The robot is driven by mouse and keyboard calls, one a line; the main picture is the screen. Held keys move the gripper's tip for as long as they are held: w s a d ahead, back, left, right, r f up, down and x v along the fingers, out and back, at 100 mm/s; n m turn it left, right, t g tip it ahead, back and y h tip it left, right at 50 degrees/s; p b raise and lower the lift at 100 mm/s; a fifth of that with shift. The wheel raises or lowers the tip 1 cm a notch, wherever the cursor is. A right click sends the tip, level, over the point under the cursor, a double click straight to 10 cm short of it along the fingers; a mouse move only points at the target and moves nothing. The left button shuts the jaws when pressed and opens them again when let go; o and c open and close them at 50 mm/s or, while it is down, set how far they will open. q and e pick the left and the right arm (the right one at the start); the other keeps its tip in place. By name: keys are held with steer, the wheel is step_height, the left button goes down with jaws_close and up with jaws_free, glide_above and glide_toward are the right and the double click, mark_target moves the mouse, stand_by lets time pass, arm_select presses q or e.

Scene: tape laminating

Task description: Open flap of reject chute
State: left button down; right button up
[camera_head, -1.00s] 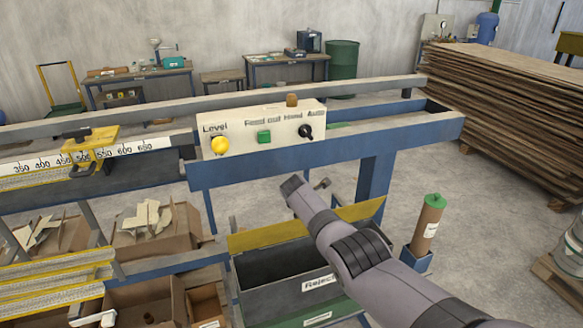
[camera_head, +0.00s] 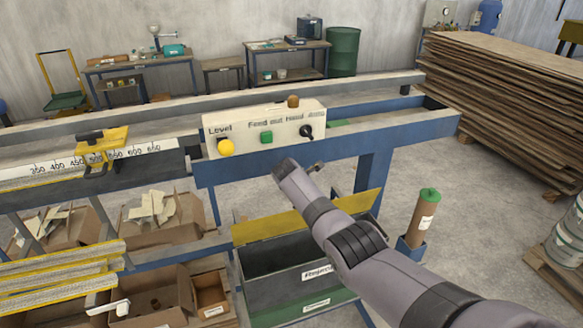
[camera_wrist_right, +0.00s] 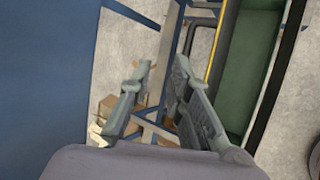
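The reject chute (camera_head: 285,290) is a dark, green-based box with a "Reject" label, below the blue beam in the head view. Its yellow flap (camera_head: 268,227) lies along the back upper edge, tilted up, and the dark inside of the box shows in front of it. My right arm crosses over the flap and hides part of it. The end of that arm is close to the beam, above the flap; its fingers are mostly hidden there. In the right wrist view my right gripper (camera_wrist_right: 163,66) is open and empty, with its fingers apart. My left gripper is not in view.
The blue beam (camera_head: 400,137) carries a control panel (camera_head: 240,143) with a yellow button, green button and black knob. A cardboard tube with a green top (camera_head: 426,215) stands right of the chute. Cardboard boxes (camera_head: 150,300) are at lower left.

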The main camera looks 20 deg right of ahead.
steer(key=s+a+r, duration=0.1)
steer(key=a+r, duration=0.3)
steer(key=r, duration=0.4)
steer(key=shift+s+r+p, duration=0.3)
steer(key=shift+r, duration=0.05)
stand_by(0.4)
steer(key=v, duration=1.2)
stand_by(0.3)
